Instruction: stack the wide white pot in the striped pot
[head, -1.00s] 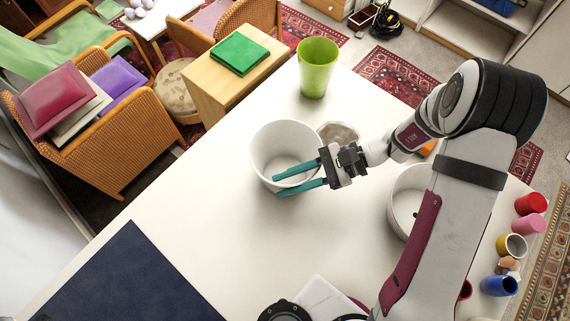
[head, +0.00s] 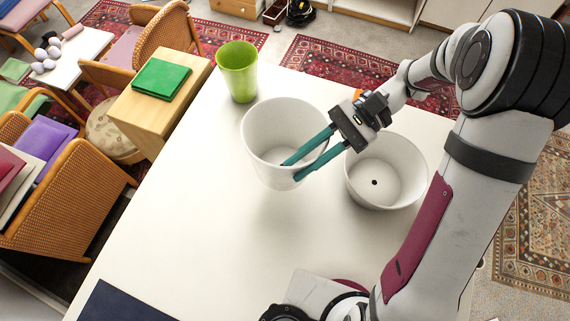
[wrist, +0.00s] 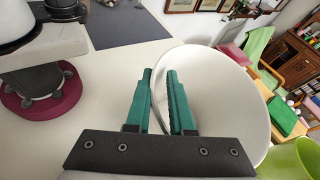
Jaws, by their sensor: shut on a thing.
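My gripper (head: 291,170) is shut on the right wall of a plain white pot (head: 262,125), with one finger inside and one outside. The held pot is upright or nearly so, and a soft shadow lies on the table below it. In the wrist view the pot (wrist: 235,90) fills the right side, its wall between the fingers (wrist: 161,78). I see no stripes on either pot, so I cannot tell which is the striped one.
A green pot (head: 238,72) stands at the table's far edge, behind the held pot. A dark blue mat (head: 125,303) lies at the front left. The white table (head: 200,215) is clear between them. A wooden stand with a green book (head: 160,79) is beyond the left edge.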

